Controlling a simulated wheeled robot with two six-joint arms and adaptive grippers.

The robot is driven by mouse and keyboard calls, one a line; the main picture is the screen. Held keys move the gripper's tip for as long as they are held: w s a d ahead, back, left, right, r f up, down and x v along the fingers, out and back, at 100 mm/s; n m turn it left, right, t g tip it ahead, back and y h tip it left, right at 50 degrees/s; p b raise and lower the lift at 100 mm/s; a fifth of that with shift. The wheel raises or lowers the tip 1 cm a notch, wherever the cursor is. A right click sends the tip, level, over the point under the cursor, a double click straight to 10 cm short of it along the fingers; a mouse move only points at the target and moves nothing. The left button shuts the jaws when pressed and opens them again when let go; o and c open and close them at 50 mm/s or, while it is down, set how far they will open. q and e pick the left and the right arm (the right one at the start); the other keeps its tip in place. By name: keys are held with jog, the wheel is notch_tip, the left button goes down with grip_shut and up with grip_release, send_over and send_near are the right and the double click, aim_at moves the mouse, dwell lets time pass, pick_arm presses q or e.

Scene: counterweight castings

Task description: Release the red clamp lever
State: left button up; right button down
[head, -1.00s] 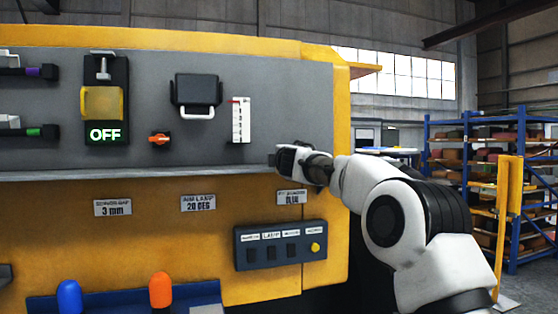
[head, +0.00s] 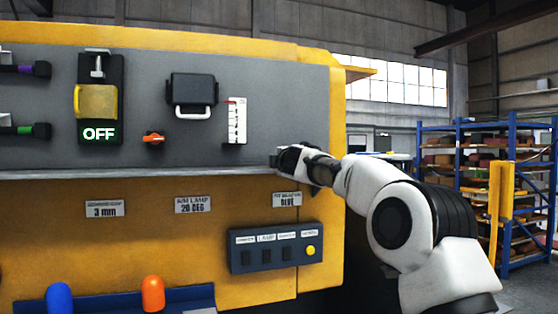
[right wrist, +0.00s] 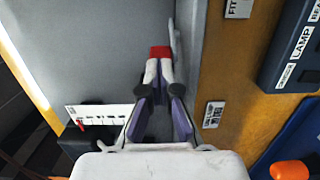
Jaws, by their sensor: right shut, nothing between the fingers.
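A red block (right wrist: 160,52), which looks like the end of the red clamp lever, lies just beyond my right fingertips in the right wrist view. A pale bar runs beside it along the panel's edge. My right gripper (right wrist: 158,72) is shut, with its fingertips close together at the red block; I cannot tell whether they touch it. In the head view my right gripper (head: 278,159) is at the lower right edge of the grey panel (head: 200,150), and the lever does not show there. My left gripper is not in view.
The panel carries a white scale (head: 235,120), an orange knob (head: 153,138), a black box with a handle (head: 193,95) and an OFF switch (head: 99,100). A button box (head: 275,247) sits below. Blue (head: 59,298) and orange (head: 153,294) rounded items stand lower left.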

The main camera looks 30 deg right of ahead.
jog(key=shift+s+d+f, duration=0.15)
jog(key=shift+d, duration=0.3)
dwell(0.7)
jog(key=shift+f, duration=0.1)
